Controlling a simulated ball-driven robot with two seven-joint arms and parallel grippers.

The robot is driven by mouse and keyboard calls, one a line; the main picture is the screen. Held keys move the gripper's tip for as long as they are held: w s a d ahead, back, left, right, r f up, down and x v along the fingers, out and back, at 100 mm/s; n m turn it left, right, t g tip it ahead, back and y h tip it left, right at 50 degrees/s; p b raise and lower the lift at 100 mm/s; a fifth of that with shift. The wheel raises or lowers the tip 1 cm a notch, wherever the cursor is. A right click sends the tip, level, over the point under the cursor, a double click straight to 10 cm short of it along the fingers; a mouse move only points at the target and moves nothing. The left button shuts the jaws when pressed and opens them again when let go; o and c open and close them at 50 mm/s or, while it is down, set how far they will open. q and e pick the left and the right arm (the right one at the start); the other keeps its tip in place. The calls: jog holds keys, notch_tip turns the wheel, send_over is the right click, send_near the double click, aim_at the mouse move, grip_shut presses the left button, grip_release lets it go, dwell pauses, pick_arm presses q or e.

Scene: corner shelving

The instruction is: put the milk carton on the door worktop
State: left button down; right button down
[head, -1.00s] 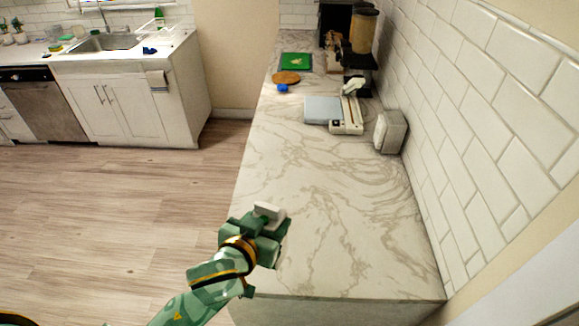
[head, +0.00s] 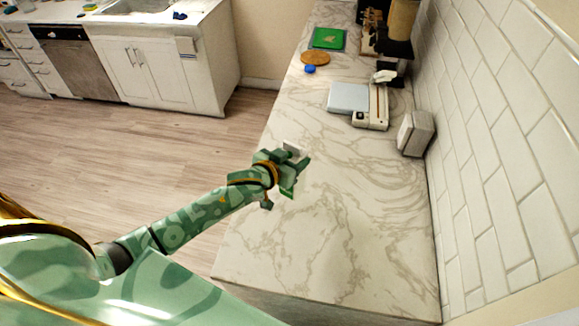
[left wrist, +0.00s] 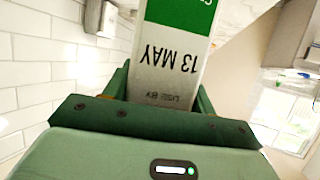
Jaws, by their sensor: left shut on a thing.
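My left gripper (head: 291,168) is shut on the milk carton (head: 294,150). In the head view, only the carton's white top and a bit of green below show past the fingers. In the left wrist view, the carton (left wrist: 172,75) is white and green with "13 MAY" printed on it, held between the two green fingers. The carton appears over the left part of the marble door worktop (head: 345,235). I cannot tell whether its base touches the surface. My right gripper is not in view.
Farther along the worktop are a flat grey-and-white device (head: 350,98), a small white box (head: 415,133) by the tiled wall, a blue cap (head: 310,69), a round wooden board (head: 315,57) and a green mat (head: 328,38). The near worktop is clear.

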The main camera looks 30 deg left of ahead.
pick_arm(q)
jog(key=shift+w+a+f, duration=0.25)
jog(key=shift+a+f, duration=0.05)
jog(key=shift+f, duration=0.2)
jog(key=shift+w+a+f, duration=0.25)
jog(key=shift+a+f, duration=0.05)
jog(key=shift+f, duration=0.15)
jog(key=shift+f+b, duration=0.5)
jog(key=shift+f, duration=1.05)
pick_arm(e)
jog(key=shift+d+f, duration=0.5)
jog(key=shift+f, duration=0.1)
pick_arm(q)
jog(key=shift+f, duration=0.1)
jog(key=shift+c, duration=2.4)
grip_release()
jog(key=shift+f, duration=0.1)
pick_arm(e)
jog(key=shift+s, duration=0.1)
pick_arm(q)
jog(key=p+v, duration=0.1)
jog(key=v, duration=1.1)
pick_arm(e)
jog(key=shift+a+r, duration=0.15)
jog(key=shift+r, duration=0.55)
pick_arm(q)
jog(key=shift+s+a, duration=0.1)
